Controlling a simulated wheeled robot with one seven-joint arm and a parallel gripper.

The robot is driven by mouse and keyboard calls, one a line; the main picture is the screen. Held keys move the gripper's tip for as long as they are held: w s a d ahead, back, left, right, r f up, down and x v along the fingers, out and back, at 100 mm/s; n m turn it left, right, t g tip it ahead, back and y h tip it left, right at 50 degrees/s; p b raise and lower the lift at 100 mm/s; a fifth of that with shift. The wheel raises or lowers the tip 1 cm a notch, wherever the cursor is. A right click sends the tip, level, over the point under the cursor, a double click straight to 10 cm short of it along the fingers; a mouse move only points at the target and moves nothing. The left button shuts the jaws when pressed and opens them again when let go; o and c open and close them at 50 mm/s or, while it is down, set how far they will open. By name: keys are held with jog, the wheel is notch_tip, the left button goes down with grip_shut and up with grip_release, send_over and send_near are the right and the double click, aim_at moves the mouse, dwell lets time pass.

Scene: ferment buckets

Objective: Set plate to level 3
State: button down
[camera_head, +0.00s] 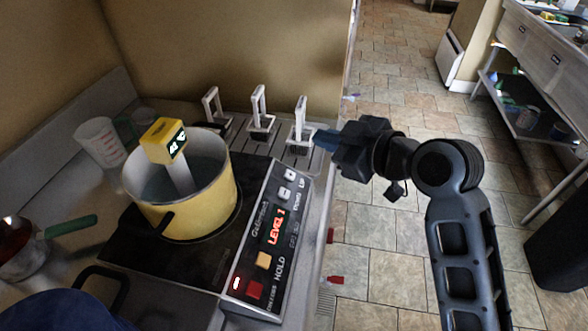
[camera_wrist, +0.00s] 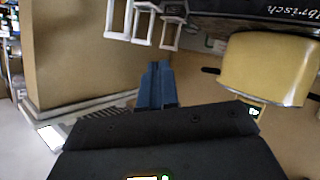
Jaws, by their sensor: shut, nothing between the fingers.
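The black hot plate (camera_head: 195,262) stands on the counter, with a sloped control panel (camera_head: 268,236) on its right side. The panel's red display (camera_head: 277,227) reads LEVEL 1. Two white buttons, upper (camera_head: 290,175) and lower (camera_head: 284,193), sit at the panel's far end, near the words UP and DOWN. A yellow button (camera_head: 264,260) and a red button (camera_head: 254,290) are at its near end. My gripper (camera_head: 322,140) is shut and empty, beyond and right of the white buttons, beside the rightmost white lever. Its blue fingers also show in the wrist view (camera_wrist: 157,82).
A yellow pot (camera_head: 188,205) with a yellow thermometer (camera_head: 163,139) stands on the plate. Three white levers, left (camera_head: 211,105), middle (camera_head: 259,105) and right (camera_head: 301,120), rise behind the panel. A measuring jug (camera_head: 100,142) and a green-handled pan (camera_head: 22,255) are at left.

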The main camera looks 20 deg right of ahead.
aim_at(290, 175)
jog(key=shift+f, duration=0.1)
jog(key=a+f+b, duration=0.1)
jog(key=f, duration=0.1)
jog(key=w+a+f+b, duration=0.1)
jog(key=f+b, duration=0.1)
jog(key=w+a+f+b, duration=0.1)
jog(key=f+b, duration=0.1)
jog(key=shift+w+f, duration=0.1)
jog(key=shift+f, duration=0.25)
jog(key=shift+w+a+f+b, duration=0.2)
jog(key=shift+a+f+b, duration=0.05)
jog(key=shift+f+b, duration=0.2)
dwell(1.7)
jog(key=shift+w+a+f+b, duration=0.2)
jog(key=shift+f+b, duration=0.1)
jog(key=shift+f, duration=0.1)
jog(key=shift+a+f, duration=0.2)
jog(key=shift+f, duration=0.15)
dwell(1.0)
jog(key=shift+s+d+r+p, duration=0.2)
jog(key=shift+d+r+p, duration=0.2)
jog(key=shift+r, duration=0.3)
jog(key=shift+w+a+f, duration=0.15)
jog(key=shift+a+f, duration=0.1)
jog(key=shift+f, duration=0.1)
